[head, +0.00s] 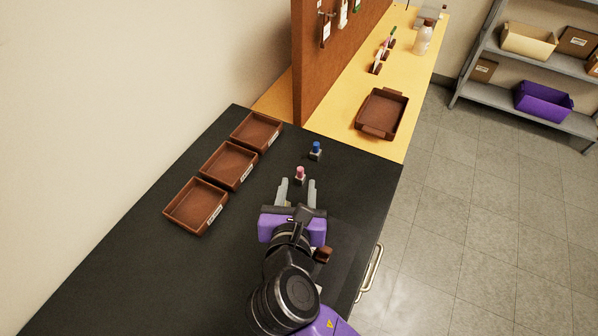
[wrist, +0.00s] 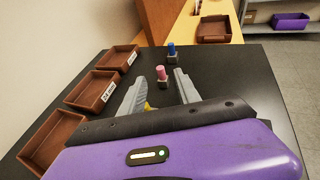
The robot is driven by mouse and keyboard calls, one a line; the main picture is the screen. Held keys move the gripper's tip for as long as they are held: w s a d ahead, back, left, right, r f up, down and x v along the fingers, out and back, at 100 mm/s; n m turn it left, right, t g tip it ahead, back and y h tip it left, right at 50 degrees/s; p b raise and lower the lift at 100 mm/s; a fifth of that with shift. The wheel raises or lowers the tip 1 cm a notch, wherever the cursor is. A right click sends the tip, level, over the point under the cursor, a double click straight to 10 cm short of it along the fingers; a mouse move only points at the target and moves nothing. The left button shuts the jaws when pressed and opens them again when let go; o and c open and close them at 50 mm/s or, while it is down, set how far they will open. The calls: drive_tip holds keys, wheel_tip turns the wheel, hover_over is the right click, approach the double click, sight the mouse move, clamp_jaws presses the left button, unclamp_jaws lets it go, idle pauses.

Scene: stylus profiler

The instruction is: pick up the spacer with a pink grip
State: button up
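The spacer with the pink grip (head: 300,172) stands upright on the black bench top, just beyond my gripper's fingertips. It also shows in the wrist view (wrist: 161,73), ahead of and roughly between the two fingers. My gripper (head: 297,184) is open, with nothing between its fingers; in the wrist view its grey fingers (wrist: 160,80) are spread apart. A spacer with a blue grip (head: 316,149) stands a little farther back and right, and it shows in the wrist view (wrist: 172,51) too.
Several brown trays (head: 228,184) stand in a row on the left of the black bench (head: 130,260). A brown tray (head: 404,116) sits on the yellow bench (head: 340,134) behind. A brown partition (head: 310,80) rises at the back. A small yellow thing (wrist: 149,106) shows by the left finger.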

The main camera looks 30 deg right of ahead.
sight(300, 171)
drive_tip(key=shift+x, duration=3.9)
clamp_jaws()
